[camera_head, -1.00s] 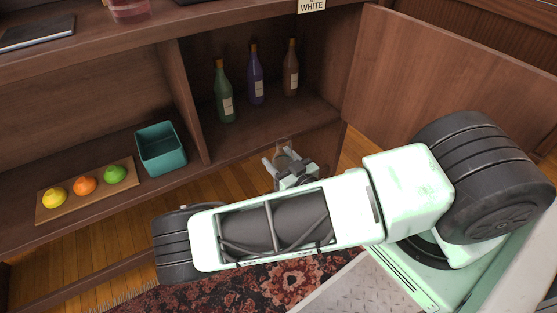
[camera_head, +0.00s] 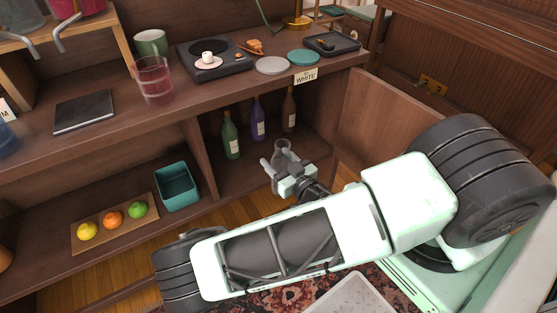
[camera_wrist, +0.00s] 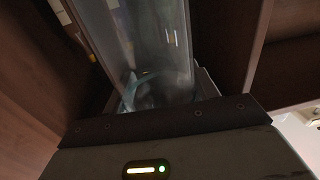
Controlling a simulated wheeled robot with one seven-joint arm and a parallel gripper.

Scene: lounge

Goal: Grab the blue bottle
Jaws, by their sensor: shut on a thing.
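A blue-purple bottle (camera_head: 257,119) stands upright in the open cabinet compartment, between a green bottle (camera_head: 231,135) and a brown bottle (camera_head: 289,110). My gripper (camera_head: 280,164) is in front of this compartment, nearer to me than the bottles and apart from the blue one. It is shut on a clear glass vessel (camera_head: 282,146). In the wrist view the clear glass vessel (camera_wrist: 135,45) fills the middle between the fingers, with a round bluish edge near the palm. The fingertips are largely hidden there. The blue bottle is not clearly visible in the wrist view.
A vertical divider (camera_head: 202,160) bounds the bottle compartment on the left, and an open door (camera_head: 385,115) on the right. A teal bin (camera_head: 177,187) and a board (camera_head: 85,245) with fruit are on the left shelf. The top (camera_head: 120,115) holds a turntable, cups and a dark book.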

